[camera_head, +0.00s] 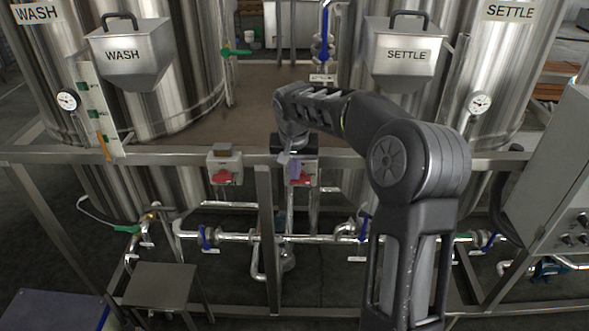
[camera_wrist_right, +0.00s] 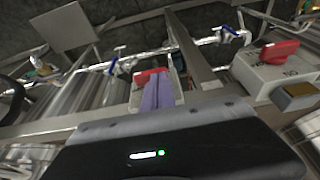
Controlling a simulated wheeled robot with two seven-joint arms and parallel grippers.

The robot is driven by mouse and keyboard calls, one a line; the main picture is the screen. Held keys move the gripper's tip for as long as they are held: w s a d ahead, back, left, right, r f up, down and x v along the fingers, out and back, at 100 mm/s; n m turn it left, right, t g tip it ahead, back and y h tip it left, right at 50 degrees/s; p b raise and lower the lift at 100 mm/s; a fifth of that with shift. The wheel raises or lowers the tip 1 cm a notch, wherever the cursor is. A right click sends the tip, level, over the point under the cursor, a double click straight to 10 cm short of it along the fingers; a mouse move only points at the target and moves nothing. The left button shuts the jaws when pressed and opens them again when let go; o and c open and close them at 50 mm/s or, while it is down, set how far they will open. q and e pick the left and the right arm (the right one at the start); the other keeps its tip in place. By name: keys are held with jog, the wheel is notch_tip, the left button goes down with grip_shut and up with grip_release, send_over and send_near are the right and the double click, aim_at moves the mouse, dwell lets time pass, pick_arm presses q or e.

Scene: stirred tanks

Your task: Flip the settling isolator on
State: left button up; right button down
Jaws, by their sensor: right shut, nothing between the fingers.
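Two isolator boxes with red handles sit on the front rail. The right-hand isolator (camera_head: 313,167), on the settle side, is partly hidden behind my right gripper (camera_head: 290,170). Its red handle (camera_head: 303,179) shows just right of the fingers. In the wrist view this red handle (camera_wrist_right: 148,76) shows at the purple fingertips (camera_wrist_right: 154,90); whether they touch it I cannot tell. The right gripper is shut and empty. The left-hand isolator (camera_head: 235,163) has its own red handle (camera_head: 222,178); in the upside-down wrist view this box (camera_wrist_right: 265,75) is at the right. My left gripper is not in view.
The rail (camera_head: 400,158) runs across the front, with a post (camera_head: 265,220) between the boxes. The WASH tank (camera_head: 180,90) stands left and the SETTLE tank (camera_head: 465,60) right. Pipes with blue-handled valves (camera_head: 206,238) run below. A grey control cabinet (camera_head: 550,180) stands at the right.

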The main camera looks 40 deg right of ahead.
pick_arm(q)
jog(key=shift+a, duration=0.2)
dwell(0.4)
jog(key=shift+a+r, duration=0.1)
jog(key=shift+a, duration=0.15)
pick_arm(e)
jog(key=shift+w+a+h, duration=0.1)
jog(key=shift+a+h, duration=0.05)
jog(key=shift+h, duration=0.15)
